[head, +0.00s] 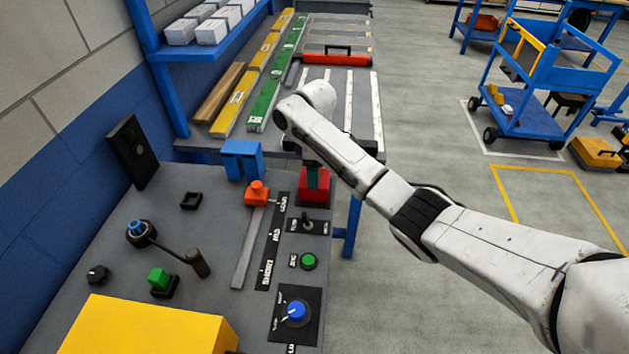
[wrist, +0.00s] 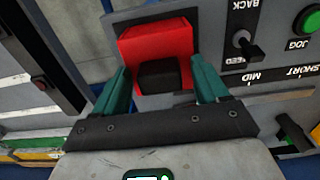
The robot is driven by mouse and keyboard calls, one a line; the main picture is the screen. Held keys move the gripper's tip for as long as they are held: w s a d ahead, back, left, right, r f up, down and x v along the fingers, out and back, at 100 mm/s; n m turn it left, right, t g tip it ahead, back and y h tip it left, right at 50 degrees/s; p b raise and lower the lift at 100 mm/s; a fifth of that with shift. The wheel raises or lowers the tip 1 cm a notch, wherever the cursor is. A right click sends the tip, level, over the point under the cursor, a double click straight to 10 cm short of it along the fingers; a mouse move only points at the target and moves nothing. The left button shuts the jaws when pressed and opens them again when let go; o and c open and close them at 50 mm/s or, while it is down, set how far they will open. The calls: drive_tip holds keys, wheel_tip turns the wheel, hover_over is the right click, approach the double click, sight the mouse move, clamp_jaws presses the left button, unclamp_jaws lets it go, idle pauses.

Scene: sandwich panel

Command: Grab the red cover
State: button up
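The red cover (head: 314,197) sits at the upper right corner of the grey control panel. In the wrist view the red cover (wrist: 150,40) is a boxy shape with a black block (wrist: 160,76) on its near face. My gripper (head: 313,178) is at the cover, its wrist pointing down. In the wrist view the gripper's teal fingers (wrist: 161,78) are spread wide, one on each side of the cover. The fingers look open; firm contact with the cover's sides does not show. In the head view my arm and fingers hide part of the cover.
The panel holds an orange-red knob (head: 257,192), a blue block (head: 242,159), a black lever (head: 307,223), a green button (head: 309,261), a blue dial (head: 296,312) and a long-handled lever (head: 196,262). A yellow box (head: 145,328) stands in front. A workbench (head: 352,110) lies beyond.

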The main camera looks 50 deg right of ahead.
drive_tip(key=c, duration=1)
drive_tip(key=shift+r, duration=0.1)
